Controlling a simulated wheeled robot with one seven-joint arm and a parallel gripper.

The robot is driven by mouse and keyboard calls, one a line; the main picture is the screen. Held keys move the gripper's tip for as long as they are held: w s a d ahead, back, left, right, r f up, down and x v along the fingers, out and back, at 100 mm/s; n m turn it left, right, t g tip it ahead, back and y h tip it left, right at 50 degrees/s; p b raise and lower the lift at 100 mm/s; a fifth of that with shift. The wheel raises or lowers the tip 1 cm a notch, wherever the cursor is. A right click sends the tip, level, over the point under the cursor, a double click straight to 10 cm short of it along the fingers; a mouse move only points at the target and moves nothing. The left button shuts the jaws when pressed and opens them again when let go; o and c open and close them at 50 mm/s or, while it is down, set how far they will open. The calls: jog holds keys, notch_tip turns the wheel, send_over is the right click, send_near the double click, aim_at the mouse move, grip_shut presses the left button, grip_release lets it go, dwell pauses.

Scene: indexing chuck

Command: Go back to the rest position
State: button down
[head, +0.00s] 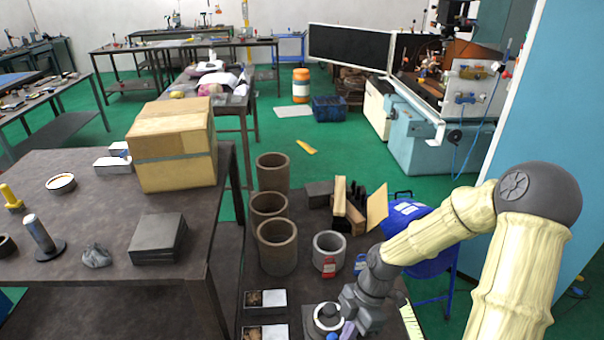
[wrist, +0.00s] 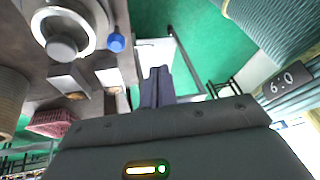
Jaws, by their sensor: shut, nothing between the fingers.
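The chuck (wrist: 96,20), a pale round ring with a grey centre piece, is at the upper left in the wrist view. It also seems to show at the bottom of the head view (head: 327,316), partly cut off by the frame edge. A small blue knob (wrist: 116,42) sits beside it. My gripper (wrist: 157,76) has its dark fingers together with nothing between them, and it is apart from the chuck. In the head view my gripper (head: 348,330) is low, just right of the chuck, and its tips are hard to make out. My arm reaches in from the right.
Several brown cylinders (head: 277,246) and a grey cup (head: 329,252) stand on the dark bench behind the chuck. Two small boxes (head: 265,299) lie left of it. A cardboard box (head: 172,145) and dark block (head: 158,238) are on the left table. A blue bin (head: 425,262) is beyond the arm.

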jog(key=s+d+r+m+t+h, duration=0.1)
jog(key=d+r+m+t+h, duration=0.1)
jog(key=r+m, duration=0.4)
jog(key=s+d+r+m+t+h, duration=0.1)
jog(key=r+m, duration=0.5)
jog(key=m, duration=1)
jog(key=shift+s+d+r+t+h, duration=0.15)
jog(key=shift+d+r+t+h, duration=0.2)
jog(key=shift+d+t, duration=0.75)
jog(key=shift+a+f+t, duration=0.1)
jog(key=shift+a+t, duration=0.2)
jog(key=shift+a, duration=0.05)
